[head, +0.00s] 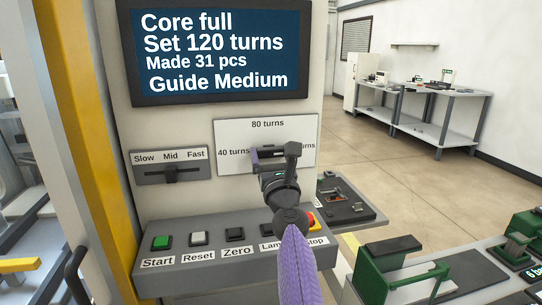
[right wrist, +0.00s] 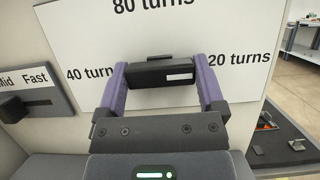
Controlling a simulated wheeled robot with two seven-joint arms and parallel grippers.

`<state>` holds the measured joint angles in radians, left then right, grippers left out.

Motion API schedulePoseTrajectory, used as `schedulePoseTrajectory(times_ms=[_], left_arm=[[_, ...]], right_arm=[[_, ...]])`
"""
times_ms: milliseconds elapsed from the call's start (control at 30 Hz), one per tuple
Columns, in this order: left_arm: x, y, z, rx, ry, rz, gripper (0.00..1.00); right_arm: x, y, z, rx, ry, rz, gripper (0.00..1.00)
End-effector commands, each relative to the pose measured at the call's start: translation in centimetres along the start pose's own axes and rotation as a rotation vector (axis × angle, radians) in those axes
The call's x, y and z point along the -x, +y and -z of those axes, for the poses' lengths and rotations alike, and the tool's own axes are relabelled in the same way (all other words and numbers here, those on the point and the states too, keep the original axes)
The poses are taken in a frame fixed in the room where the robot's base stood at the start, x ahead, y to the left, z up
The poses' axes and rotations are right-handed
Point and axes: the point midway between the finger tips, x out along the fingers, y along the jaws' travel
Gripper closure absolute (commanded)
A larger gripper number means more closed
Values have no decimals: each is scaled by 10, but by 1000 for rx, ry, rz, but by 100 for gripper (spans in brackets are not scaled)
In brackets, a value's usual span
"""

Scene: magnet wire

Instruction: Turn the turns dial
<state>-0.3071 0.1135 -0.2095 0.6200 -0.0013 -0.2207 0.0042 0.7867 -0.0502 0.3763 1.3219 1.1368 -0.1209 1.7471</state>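The turns dial (right wrist: 158,73) is a black bar-shaped knob on a white plate (head: 225,136) marked 40, 80 and 120 turns. The bar lies almost level, with its white mark at the right end, toward the 120 label. My right gripper (head: 271,156) is at the dial, which it largely hides in the head view. In the right wrist view its purple fingers (right wrist: 160,80) stand at the left and right ends of the knob and appear to touch both. The screen (head: 218,50) reads "Set 120 turns". My left gripper is not in view.
A slider marked Slow, Mid, Fast (head: 171,174) is left of the plate. Below is a sloped button panel (head: 205,262) with a green Start button (head: 161,242) and several others, partly behind my right arm. A dark tray (head: 350,205) and green fixtures (head: 385,265) stand at right.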

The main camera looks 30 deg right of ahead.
Motion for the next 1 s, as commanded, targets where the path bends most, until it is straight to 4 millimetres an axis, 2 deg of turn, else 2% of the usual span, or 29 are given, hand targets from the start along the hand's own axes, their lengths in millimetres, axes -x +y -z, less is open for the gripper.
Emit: schedulePoseTrajectory(times_ms=[33, 167, 567, 1000], left_arm=[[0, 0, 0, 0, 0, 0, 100], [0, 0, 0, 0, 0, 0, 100], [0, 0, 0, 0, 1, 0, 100], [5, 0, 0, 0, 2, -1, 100]], right_arm=[[0, 0, 0, 0, 0, 0, 42], [0, 0, 0, 0, 0, 0, 70], [0, 0, 0, 86, 1, -36, 71], [0, -1, 0, 442, 1, -184, 71]])
